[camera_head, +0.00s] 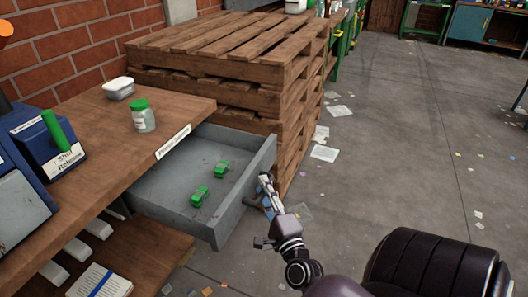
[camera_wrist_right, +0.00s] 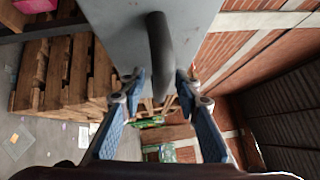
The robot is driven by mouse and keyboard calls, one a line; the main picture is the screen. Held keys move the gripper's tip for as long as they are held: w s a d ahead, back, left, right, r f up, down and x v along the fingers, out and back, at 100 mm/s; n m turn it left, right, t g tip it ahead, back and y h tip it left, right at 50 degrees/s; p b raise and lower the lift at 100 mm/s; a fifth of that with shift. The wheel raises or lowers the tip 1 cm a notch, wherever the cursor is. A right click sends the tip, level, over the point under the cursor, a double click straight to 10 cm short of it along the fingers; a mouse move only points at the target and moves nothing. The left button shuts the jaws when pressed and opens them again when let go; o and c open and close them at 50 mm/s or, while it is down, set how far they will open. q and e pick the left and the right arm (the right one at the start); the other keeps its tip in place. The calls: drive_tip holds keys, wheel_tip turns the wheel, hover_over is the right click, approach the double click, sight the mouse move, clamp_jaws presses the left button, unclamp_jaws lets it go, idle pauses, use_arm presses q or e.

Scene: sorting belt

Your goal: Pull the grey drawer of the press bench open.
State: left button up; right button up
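The grey drawer (camera_head: 245,185) of the press bench (camera_head: 120,150) stands pulled out, its inside showing two small green parts (camera_head: 211,183). My right gripper (camera_head: 264,198) is at the outer side of the drawer's front panel. In the right wrist view the grey front panel (camera_wrist_right: 115,30) fills the top, with a dark curved handle (camera_wrist_right: 160,50) on it. The right gripper's fingers (camera_wrist_right: 160,84) are spread apart, one on each side of the handle's lower end, with gaps visible. My left gripper is not in view.
On the bench top are a green-lidded jar (camera_head: 143,118), a white tub (camera_head: 118,88) and a blue press unit (camera_head: 45,140). Stacked wooden pallets (camera_head: 225,85) stand right behind the drawer. Open floor with scattered papers (camera_head: 324,153) lies to the right.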

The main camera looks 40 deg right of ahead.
drive_tip(key=shift+s, duration=0.1)
drive_tip(key=v, duration=1.2)
drive_tip(key=shift+f, duration=0.1)
